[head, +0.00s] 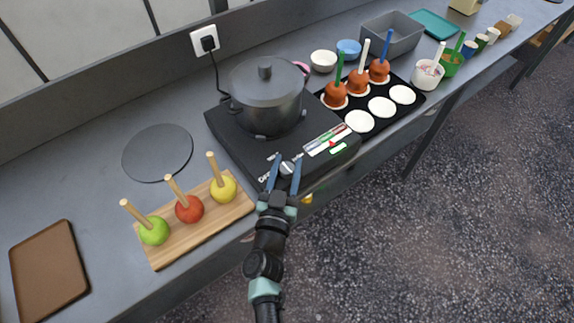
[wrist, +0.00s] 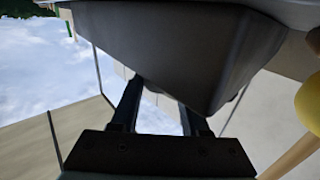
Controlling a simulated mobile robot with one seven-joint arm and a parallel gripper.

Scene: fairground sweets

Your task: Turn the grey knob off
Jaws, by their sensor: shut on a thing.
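The grey knob (head: 287,168) sits on the sloped front of a black hot plate (head: 228,139). My gripper (head: 286,161) has one blue finger on each side of the knob and is shut on it. White lettering shows to the left of the knob, too small to read surely. A coloured scale panel with a small red mark lies to its right. The knob's exact angle is hard to tell. In the wrist view my two dark fingers (wrist: 160,100) reach up under the dark hot plate body (wrist: 185,50); the knob is hidden there.
A lidded dark pot (head: 266,100) stands on the hot plate. A wooden board (head: 163,258) with three sticked apples is left of my gripper. A black tray (head: 407,110) with caramel apples is to the right. A cord runs to a wall socket (head: 206,40).

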